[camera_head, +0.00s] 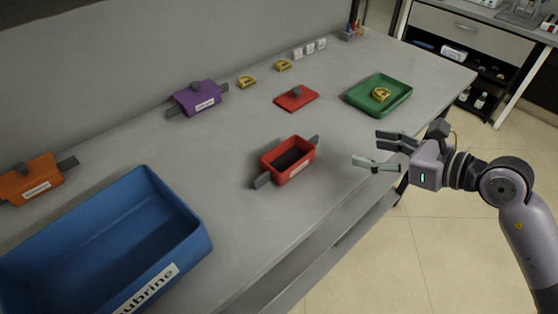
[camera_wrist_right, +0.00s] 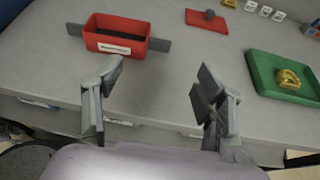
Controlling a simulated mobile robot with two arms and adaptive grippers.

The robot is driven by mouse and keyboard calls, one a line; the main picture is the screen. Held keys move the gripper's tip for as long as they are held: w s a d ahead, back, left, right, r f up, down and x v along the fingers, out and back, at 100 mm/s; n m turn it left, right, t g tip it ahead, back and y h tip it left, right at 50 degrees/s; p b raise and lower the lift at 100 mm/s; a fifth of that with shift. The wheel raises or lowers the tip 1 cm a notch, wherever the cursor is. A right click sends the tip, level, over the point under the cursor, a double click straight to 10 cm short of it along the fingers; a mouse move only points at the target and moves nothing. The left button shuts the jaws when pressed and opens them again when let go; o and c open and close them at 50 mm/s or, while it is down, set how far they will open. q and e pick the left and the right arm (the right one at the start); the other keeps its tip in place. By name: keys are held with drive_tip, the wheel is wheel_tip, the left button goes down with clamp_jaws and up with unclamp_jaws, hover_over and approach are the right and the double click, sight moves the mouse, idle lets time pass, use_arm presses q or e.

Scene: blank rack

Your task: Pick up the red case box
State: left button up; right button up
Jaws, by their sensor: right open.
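The red case box (camera_head: 283,168) stands open at the top near the front edge of the grey table, with a grey handle on each side and a white label. It also shows in the right wrist view (camera_wrist_right: 100,46), ahead and to the left. A red lid (camera_head: 297,99) with a grey knob lies apart behind it; it is also in the right wrist view (camera_wrist_right: 207,23). My right gripper (camera_head: 368,150) is open and empty, right of the box and apart from it, by the table's front edge. In the right wrist view its fingers (camera_wrist_right: 160,90) are spread wide. My left gripper is out of view.
A green tray (camera_head: 399,105) holding a yellow object (camera_head: 381,94) stands at the right. A large blue bin (camera_head: 195,237) and an orange box (camera_head: 27,180) are at the left. A purple box (camera_head: 193,97) and two yellow objects (camera_head: 283,65) are at the back. Table between the red box and green tray is clear.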

drive_tip(key=p, duration=0.2)
approach(311, 139)
drive_tip(key=shift+w+a, duration=1)
drive_tip(key=shift+a, duration=0.1)
drive_tip(key=shift+x, duration=0.85)
drive_tip(key=p+x, duration=0.1)
drive_tip(key=x, duration=0.4)
drive_tip(key=shift+f, duration=0.1)
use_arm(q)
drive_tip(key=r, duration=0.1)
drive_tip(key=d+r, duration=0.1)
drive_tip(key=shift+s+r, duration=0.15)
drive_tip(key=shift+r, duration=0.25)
use_arm(e)
drive_tip(key=shift+c, duration=0.4)
drive_tip(key=c, duration=1.2)
